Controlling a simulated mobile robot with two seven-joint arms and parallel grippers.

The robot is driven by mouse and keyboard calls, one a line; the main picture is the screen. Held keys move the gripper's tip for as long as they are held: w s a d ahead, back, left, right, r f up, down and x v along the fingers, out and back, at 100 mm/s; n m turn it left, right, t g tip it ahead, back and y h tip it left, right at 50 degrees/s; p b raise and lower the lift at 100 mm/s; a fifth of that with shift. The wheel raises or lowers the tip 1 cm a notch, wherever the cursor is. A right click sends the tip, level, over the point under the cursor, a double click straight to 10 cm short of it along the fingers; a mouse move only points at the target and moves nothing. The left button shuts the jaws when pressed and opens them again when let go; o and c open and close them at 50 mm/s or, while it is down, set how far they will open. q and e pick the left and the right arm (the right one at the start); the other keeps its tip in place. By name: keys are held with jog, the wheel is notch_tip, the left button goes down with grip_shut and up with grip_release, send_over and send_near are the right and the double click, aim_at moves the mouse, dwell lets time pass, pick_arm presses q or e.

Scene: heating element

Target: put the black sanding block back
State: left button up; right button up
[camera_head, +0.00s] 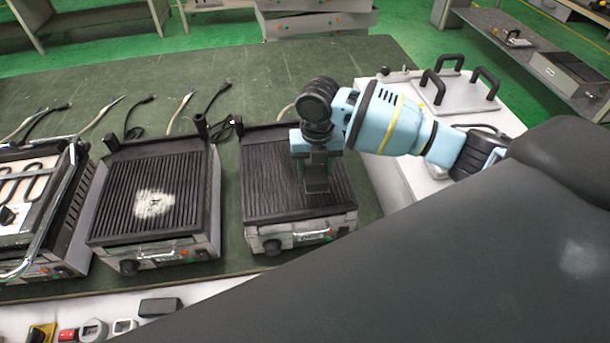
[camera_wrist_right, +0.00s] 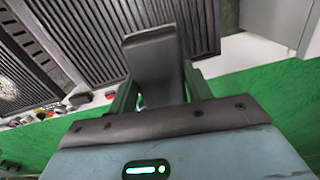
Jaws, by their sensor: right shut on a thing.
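My right gripper (camera_head: 315,163) is over the right-hand ribbed grill (camera_head: 262,178) in the head view, pointing down. It is shut on a dark block, the black sanding block (camera_head: 317,184), whose lower end is close to the ribs; I cannot tell if it touches them. In the right wrist view the block (camera_wrist_right: 153,62) sticks out between the two fingers of the gripper (camera_wrist_right: 160,88). My left gripper is not in view.
A middle grill (camera_head: 110,205) has a pale patch on its ribs. An open unit with a heating element (camera_head: 30,185) is at far left. Along the front edge lie a black block (camera_head: 160,306) and several small tools (camera_head: 93,329). A handled plate (camera_head: 455,95) is right.

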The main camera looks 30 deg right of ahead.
aim_at(314, 174)
jog(key=m, duration=0.1)
jog(key=r+m, duration=0.1)
jog(key=m, duration=0.2)
jog(key=shift+s+a+r, duration=0.15)
jog(key=shift+s+a, duration=0.25)
jog(key=m, duration=0.2)
jog(key=s+r+m, duration=0.1)
jog(key=shift+a, duration=0.25)
jog(key=m, duration=0.2)
jog(key=r+m, duration=0.1)
jog(key=shift+s+a+m, duration=0.25)
jog(key=shift+s+m, duration=0.05)
jog(key=m, duration=0.1)
jog(key=s+r+m, duration=0.1)
jog(key=m, duration=0.3)
jog(key=shift+s+a+r, duration=0.15)
jog(key=shift+s+a, duration=0.05)
jog(key=shift+a, duration=0.15)
jog(key=s+a+r+m, duration=0.1)
jog(key=s+r+m, duration=0.3)
jog(key=m, duration=1.2)
jog(key=shift+s+a, duration=0.2)
jog(key=shift+s, duration=0.2)
jog(key=shift+f, duration=0.1)
